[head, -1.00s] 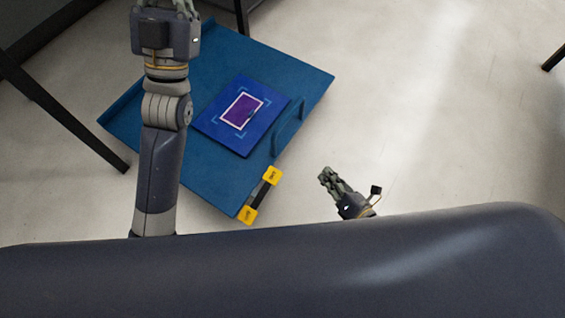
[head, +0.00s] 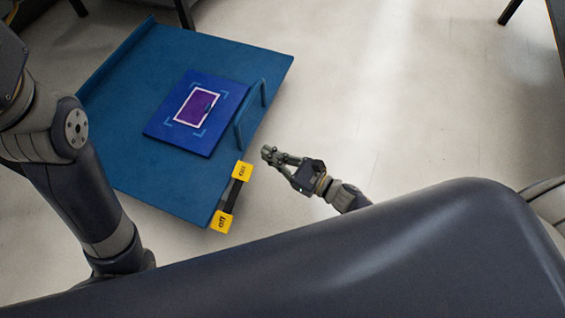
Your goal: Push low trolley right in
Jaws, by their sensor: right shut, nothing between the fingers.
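The low trolley (head: 150,165) is a flat blue platform close to the floor, set at an angle in the left half of the head view. A blue upright handle (head: 240,118) stands along its right side. A darker blue panel with a white-framed purple rectangle (head: 196,107) lies on it. My right gripper (head: 268,154) is shut and empty, just right of the trolley's edge, with a small gap showing between them in the picture. My left arm crosses the left side; its gripper is almost wholly cut off at the left edge.
A black bar with yellow ends (head: 231,196) sits at the trolley's near right corner. Dark table legs (head: 184,14) stand at the top left, and another leg (head: 509,11) at the top right. The pale floor (head: 400,110) to the right is clear.

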